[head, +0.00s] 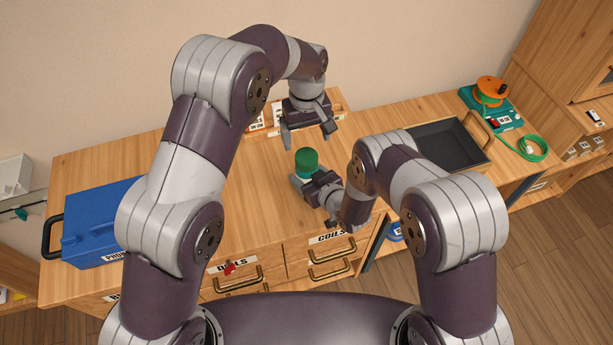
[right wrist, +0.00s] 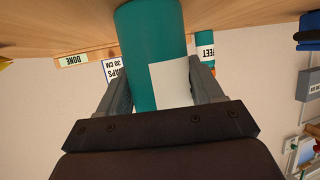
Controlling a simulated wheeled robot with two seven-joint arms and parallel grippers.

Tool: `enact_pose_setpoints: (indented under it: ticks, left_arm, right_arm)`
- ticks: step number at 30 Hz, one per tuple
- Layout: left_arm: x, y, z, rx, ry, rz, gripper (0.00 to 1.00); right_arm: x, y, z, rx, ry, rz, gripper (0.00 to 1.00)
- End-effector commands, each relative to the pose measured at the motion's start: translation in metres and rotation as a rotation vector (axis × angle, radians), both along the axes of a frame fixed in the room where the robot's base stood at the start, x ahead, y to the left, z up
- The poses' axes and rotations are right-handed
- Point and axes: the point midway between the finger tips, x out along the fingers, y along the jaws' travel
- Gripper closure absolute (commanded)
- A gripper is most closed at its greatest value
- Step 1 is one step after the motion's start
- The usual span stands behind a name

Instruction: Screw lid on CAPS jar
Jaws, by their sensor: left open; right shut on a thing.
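A teal jar (head: 303,175) stands on the wooden worktop with a dark green lid (head: 307,157) on its top. I cannot tell how tightly the lid sits. My right gripper (head: 309,181) is shut around the jar's body from the front. In the right wrist view the jar (right wrist: 150,40) is between the two fingers, with a pale label facing the camera; any writing on it cannot be read. My left gripper (head: 307,136) is open and empty, pointing down just above and behind the lid, apart from it.
A blue toolbox (head: 103,222) stands at the left. A dark tray (head: 448,145) and an orange reel (head: 491,88) with green cord are at the right. A labelled wooden rack is behind my left gripper. A FEET jar (right wrist: 205,50) and a DONE label (right wrist: 73,60) show in the right wrist view.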

Motion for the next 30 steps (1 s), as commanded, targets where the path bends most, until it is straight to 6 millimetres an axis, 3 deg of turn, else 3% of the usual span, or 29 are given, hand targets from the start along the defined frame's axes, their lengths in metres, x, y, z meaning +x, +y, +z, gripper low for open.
enact_pose_setpoints:
  ticks: [3,4,6,19,30]
  left_arm:
    - [0.0,0.0,0.0,0.0,0.0,0.0,0.11]
    - [0.0,0.0,0.0,0.0,0.0,0.0,0.11]
    - [0.0,0.0,0.0,0.0,0.0,0.0,0.11]
    - [0.0,0.0,-0.002,0.0,0.0,0.0,0.11]
    - [0.0,0.0,-0.007,0.0,0.0,0.0,0.11]
  right_arm:
    - [0.0,0.0,0.0,0.001,-0.001,0.0,1.0]
    - [0.0,0.0,0.0,0.001,-0.001,0.0,0.28]
    - [0.0,0.0,0.0,0.001,-0.001,0.0,0.05]
    - [-0.009,-0.007,0.005,0.0,0.0,-0.001,0.04]
    - [-0.073,-0.049,0.036,0.0,0.001,-0.003,0.04]
